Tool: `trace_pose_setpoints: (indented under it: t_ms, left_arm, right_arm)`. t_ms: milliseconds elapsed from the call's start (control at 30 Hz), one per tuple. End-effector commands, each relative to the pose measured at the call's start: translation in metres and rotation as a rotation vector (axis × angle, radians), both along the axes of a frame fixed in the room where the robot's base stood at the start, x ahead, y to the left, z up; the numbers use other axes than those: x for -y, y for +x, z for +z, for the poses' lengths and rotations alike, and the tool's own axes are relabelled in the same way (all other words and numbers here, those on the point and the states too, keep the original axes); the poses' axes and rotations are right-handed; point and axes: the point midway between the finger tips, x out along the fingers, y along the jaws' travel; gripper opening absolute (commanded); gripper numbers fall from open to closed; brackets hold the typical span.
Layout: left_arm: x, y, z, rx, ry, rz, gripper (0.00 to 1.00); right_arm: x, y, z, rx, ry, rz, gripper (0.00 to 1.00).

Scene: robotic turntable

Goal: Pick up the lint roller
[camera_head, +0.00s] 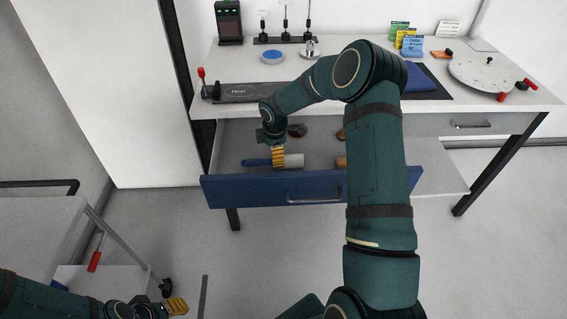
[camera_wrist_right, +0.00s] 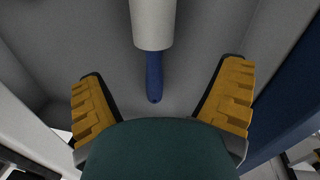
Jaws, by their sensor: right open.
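The lint roller, with a white roll (camera_head: 294,160) and a blue handle (camera_head: 256,162), lies in the open drawer. In the right wrist view, the white roll (camera_wrist_right: 153,22) is at the top and the blue handle (camera_wrist_right: 154,76) points down between my fingers. My right gripper (camera_head: 278,158) reaches down into the drawer over the lint roller and hides part of it. In the wrist view its yellow fingers (camera_wrist_right: 162,88) are spread wide, one on each side of the handle, with nothing gripped. My left gripper (camera_head: 175,306) is at the bottom left, far from the drawer.
The drawer's blue front (camera_head: 270,189) stands pulled out below the white desk. A dark red object (camera_head: 297,131) and a brown object (camera_head: 341,162) are also in the drawer. The desk holds a blue roll (camera_head: 272,56) and a round plate (camera_head: 487,75).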

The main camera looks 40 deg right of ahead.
Motion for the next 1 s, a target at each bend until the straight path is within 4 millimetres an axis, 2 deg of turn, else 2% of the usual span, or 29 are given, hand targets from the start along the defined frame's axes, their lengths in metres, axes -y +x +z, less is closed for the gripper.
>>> trace_pose_setpoints:
  t_ms: [100,367,600,733,933,967,1000]
  left_arm:
    - [0.0,0.001,-0.004,0.003,0.0,0.001,0.41]
    - [0.0,0.002,-0.008,0.004,0.0,0.001,0.41]
    - [0.0,0.003,-0.015,0.008,0.001,0.002,0.41]
    - [-0.001,0.004,-0.016,0.009,0.001,0.002,0.41]
    - [-0.001,0.004,-0.016,0.009,0.001,0.002,0.41]
    - [-0.001,0.004,-0.016,0.009,0.001,0.002,0.41]
    - [-0.001,0.004,-0.016,0.009,0.001,0.002,0.41]
  right_arm:
    - [0.001,0.003,-0.017,0.0,0.001,-0.002,0.92]
    - [0.004,0.006,-0.035,0.001,0.001,-0.003,0.92]
    - [0.008,0.013,-0.068,0.0,0.002,-0.002,0.92]
    - [0.009,0.014,-0.075,0.001,0.001,-0.002,0.92]
    - [0.009,0.014,-0.075,0.001,0.001,-0.002,0.92]
    - [0.008,0.014,-0.075,0.001,0.001,-0.002,0.9]
    - [0.008,0.014,-0.074,0.001,0.001,-0.002,0.76]
